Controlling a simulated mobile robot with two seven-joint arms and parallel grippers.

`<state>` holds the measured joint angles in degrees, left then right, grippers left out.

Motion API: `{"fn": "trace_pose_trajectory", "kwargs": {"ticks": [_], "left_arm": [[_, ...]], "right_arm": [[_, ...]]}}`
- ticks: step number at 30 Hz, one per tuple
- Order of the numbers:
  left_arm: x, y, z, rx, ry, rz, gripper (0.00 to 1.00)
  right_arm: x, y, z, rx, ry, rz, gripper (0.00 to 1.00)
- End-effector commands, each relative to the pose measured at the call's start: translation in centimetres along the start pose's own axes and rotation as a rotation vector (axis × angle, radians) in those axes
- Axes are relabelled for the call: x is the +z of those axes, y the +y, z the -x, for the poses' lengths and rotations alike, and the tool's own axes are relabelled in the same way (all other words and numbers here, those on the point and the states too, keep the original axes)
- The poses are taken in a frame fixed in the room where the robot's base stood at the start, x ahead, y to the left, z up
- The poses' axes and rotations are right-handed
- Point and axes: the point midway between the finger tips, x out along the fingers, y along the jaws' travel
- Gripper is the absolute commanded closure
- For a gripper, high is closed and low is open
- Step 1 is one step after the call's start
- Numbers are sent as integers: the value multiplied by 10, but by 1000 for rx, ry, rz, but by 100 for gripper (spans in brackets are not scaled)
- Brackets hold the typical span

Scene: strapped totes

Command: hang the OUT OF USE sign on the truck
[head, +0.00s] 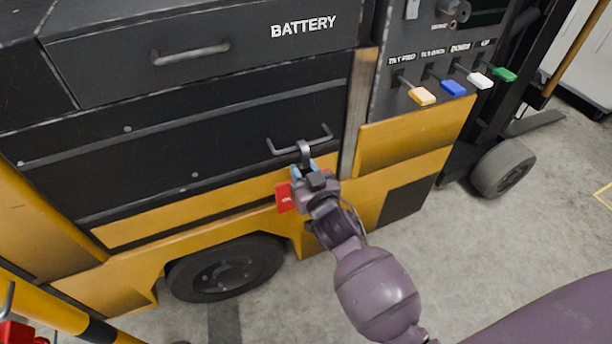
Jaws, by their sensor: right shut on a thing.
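The truck (240,116) is a yellow and black forklift, with a drawer marked BATTERY and a lower black panel. A grey U-shaped handle (277,150) sits on that lower panel. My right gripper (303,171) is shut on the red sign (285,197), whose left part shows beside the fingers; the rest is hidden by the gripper. A grey hook (305,149) rises above the fingers and overlaps the handle's bar. I cannot tell whether it is over the bar or only in front of it. My left gripper is not in view.
Yellow, blue, white and green levers (453,88) stick out at the upper right. A yellow and black post (62,312) with a hook and a red thing (14,333) is at the lower left. The grey floor (490,240) at right is clear.

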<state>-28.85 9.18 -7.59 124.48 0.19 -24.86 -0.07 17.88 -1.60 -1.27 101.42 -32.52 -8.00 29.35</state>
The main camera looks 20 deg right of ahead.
Motion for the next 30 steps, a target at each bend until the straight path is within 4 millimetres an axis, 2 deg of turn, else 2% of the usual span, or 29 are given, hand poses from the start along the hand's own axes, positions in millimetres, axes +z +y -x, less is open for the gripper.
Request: {"fn": "trace_pose_trajectory", "kwargs": {"ticks": [18, 24, 30], "left_arm": [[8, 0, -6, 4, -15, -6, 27], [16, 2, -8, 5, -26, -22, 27], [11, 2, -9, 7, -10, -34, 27]], "right_arm": [[2, 0, -40, 0, -2, 0, 100], [18, 0, -39, 0, -5, -1, 100], [26, 0, -39, 0, -3, -1, 100]]}}
